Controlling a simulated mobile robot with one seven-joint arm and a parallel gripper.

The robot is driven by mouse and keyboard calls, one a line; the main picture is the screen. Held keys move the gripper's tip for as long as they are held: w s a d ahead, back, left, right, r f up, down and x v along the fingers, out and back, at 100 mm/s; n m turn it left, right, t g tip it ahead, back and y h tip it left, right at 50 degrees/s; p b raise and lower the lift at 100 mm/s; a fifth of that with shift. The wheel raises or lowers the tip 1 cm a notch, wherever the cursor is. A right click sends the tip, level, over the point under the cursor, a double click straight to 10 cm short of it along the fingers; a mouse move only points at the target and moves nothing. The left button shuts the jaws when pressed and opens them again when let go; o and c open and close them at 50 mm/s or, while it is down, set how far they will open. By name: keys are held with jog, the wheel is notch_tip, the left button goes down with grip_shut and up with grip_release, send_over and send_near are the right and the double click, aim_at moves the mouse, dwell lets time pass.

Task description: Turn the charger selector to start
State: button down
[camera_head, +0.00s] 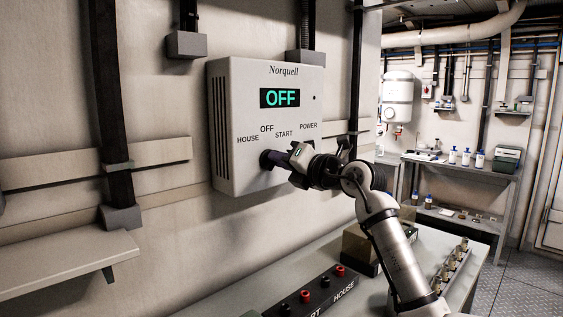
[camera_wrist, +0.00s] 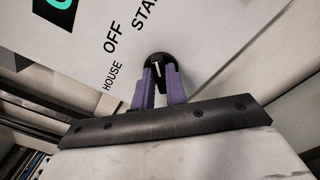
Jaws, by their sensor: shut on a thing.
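The charger (camera_head: 230,110) is a pale box on the wall with a display (camera_head: 280,97) that reads OFF in green. Printed labels HOUSE, OFF, START and POWER sit below the display. The selector (camera_wrist: 157,62) is a round black knob with a white pointer line, seen in the wrist view.
A bench (camera_head: 236,300) below holds a panel with red and black terminals (camera_head: 322,283) and a row of small parts (camera_head: 455,262). A wall shelf (camera_head: 62,262) juts out at lower left. Shelves with bottles stand at the far right. Floor at right is clear.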

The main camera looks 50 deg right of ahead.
jog(key=shift+f, duration=0.1)
dwell(0.3)
jog(key=c, duration=1.4)
grip_release()
jog(key=shift+c, duration=0.2)
jog(key=s+a+b, duration=0.1)
jog(key=s+b, duration=0.2)
jog(key=s, duration=1)
jog(key=shift+s+a, duration=0.25)
jog(key=shift+s, duration=0.15)
